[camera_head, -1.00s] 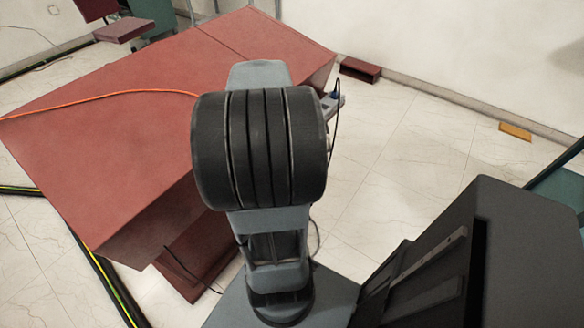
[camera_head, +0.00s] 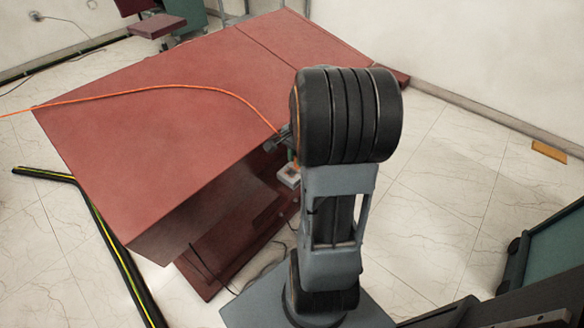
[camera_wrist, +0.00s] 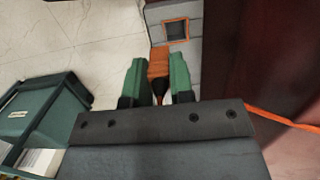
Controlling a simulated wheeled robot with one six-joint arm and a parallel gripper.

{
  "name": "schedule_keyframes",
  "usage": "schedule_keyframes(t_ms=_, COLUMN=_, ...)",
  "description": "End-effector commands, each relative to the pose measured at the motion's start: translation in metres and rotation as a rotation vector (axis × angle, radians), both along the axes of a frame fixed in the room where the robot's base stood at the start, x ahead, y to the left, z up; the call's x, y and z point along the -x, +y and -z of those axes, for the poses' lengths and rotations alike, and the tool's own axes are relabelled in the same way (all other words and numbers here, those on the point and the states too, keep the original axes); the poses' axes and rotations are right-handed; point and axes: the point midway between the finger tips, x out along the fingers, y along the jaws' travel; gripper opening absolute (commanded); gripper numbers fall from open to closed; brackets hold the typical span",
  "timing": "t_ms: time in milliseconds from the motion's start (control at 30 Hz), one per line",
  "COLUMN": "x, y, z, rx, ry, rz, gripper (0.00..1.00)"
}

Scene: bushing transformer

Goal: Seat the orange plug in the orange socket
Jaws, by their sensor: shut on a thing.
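My gripper (camera_wrist: 159,62) shows in the wrist view with its two green fingers shut on the orange plug (camera_wrist: 158,67). A black part of the plug shows behind it between the fingers. The orange socket (camera_wrist: 164,31), a square orange frame with a dark opening, sits on a grey block just beyond the plug and slightly right of it. The plug appears outside the opening; I cannot tell whether it touches the frame. In the head view my arm hides most of the gripper, and a pale block (camera_head: 288,177) shows just below it.
A large red cabinet (camera_head: 160,110) fills the left of the head view, with an orange cable (camera_head: 150,90) across its top. A dark green container (camera_wrist: 50,105) stands on the floor at the left of the wrist view.

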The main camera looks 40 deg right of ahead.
Motion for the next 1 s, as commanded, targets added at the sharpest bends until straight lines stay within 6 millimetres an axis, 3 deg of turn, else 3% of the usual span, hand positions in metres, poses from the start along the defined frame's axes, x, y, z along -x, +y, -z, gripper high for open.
schedule_keyframes(t_ms=367, x=-0.014, y=0.008, z=0.020, rx=-0.001, ry=0.000, rz=0.000, gripper=0.00)
schedule_keyframes(t_ms=667, x=-0.019, y=0.010, z=0.054, rx=-0.001, ry=0.001, rz=0.001, gripper=0.00)
schedule_keyframes(t_ms=1000, x=-0.019, y=0.010, z=0.057, rx=0.000, ry=0.000, rz=0.000, gripper=0.00)
